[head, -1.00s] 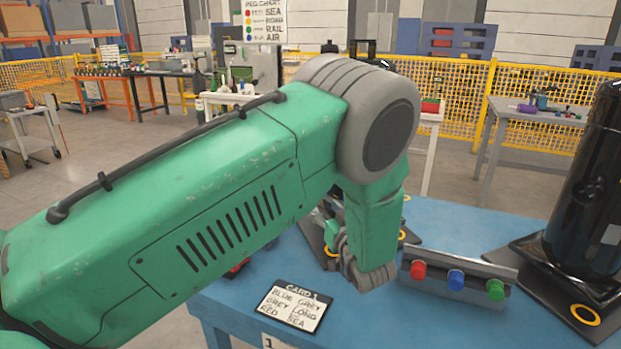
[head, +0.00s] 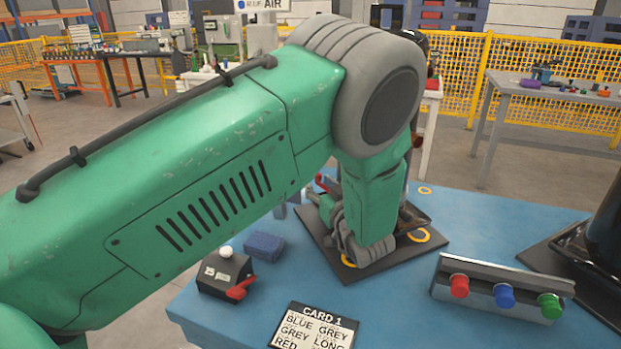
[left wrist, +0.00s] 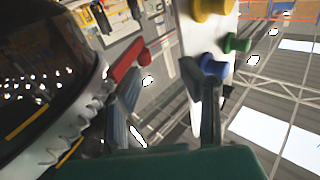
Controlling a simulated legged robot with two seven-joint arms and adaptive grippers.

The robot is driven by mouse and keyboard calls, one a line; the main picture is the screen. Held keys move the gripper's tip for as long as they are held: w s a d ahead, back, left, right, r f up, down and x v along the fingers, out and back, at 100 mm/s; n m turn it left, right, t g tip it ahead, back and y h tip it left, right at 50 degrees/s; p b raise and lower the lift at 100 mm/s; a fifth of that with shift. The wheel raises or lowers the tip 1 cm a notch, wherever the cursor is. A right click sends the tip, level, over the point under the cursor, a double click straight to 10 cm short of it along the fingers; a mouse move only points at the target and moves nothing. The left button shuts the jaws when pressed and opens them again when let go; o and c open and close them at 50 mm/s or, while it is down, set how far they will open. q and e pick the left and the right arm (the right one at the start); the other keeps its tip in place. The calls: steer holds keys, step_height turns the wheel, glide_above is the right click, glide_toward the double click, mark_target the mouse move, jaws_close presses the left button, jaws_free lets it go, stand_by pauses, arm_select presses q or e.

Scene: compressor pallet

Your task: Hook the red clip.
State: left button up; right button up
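A red piece (left wrist: 128,62), which looks like the red clip, shows in the left wrist view beside my left finger, at the rim of a black rounded body (left wrist: 45,65). I cannot tell whether the finger touches it. A small red bit also shows in the head view (head: 321,182) beside my forearm. My left gripper (left wrist: 164,95) is open, its two grey fingers apart with nothing clearly between them. In the head view my green arm hides most of the hand and the unit on the black base plate (head: 375,268). My right gripper is not in view.
On the blue table (head: 235,330) are a black box with a red lever (head: 225,275), a blue block (head: 264,246), a card (head: 314,328) and a rail with red, blue and green knobs (head: 502,290). A black cylinder (head: 605,225) stands at right.

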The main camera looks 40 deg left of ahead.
arm_select(q)
steer(key=shift+a+f, duration=0.2)
steer(key=shift+a, duration=1)
steer(key=c, duration=0.6)
jaws_close()
steer(key=shift+d+r, duration=0.15)
steer(key=shift+d, duration=0.35)
steer(key=shift+o, duration=1.7)
jaws_free()
steer(key=shift+o, duration=1.3)
steer(key=shift+a, duration=0.25)
steer(key=shift+s+a, duration=0.1)
steer(key=shift+a, duration=0.05)
steer(key=shift+d, duration=0.25)
